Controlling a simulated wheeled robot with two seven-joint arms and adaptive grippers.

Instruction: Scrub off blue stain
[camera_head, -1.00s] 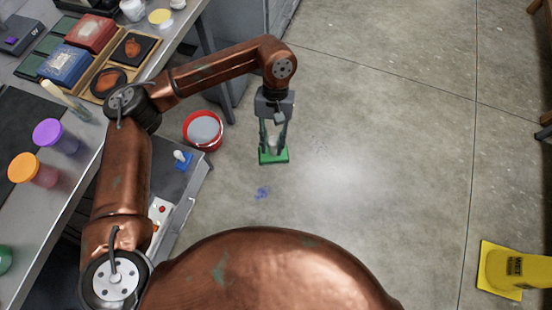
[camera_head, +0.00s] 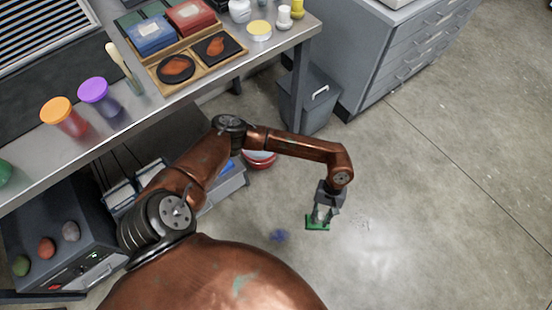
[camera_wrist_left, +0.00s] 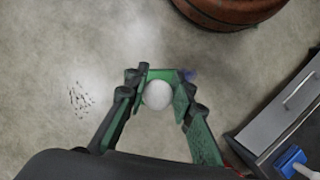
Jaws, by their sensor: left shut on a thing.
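The blue stain (camera_head: 279,235) is a small smudge on the grey concrete floor. My left gripper (camera_head: 321,217) is shut on a green scrubber with a rounded white grip, whose green base (camera_head: 317,224) is low over or on the floor, to the right of the stain. I cannot tell if it touches the floor. In the left wrist view, my left gripper (camera_wrist_left: 158,95) has its fingers on both sides of the white knob (camera_wrist_left: 157,94). The stain (camera_wrist_left: 190,75) shows just beyond the green base, partly hidden by it. My right gripper is not in view.
A patch of dark specks (camera_head: 361,223) lies on the floor right of the scrubber. A red bucket (camera_head: 259,160) stands partly behind my arm. A metal workbench (camera_head: 200,85) with jars and trays is at left. A grey bin (camera_head: 312,100) and drawer cabinet (camera_head: 400,60) stand behind. Floor at right is clear.

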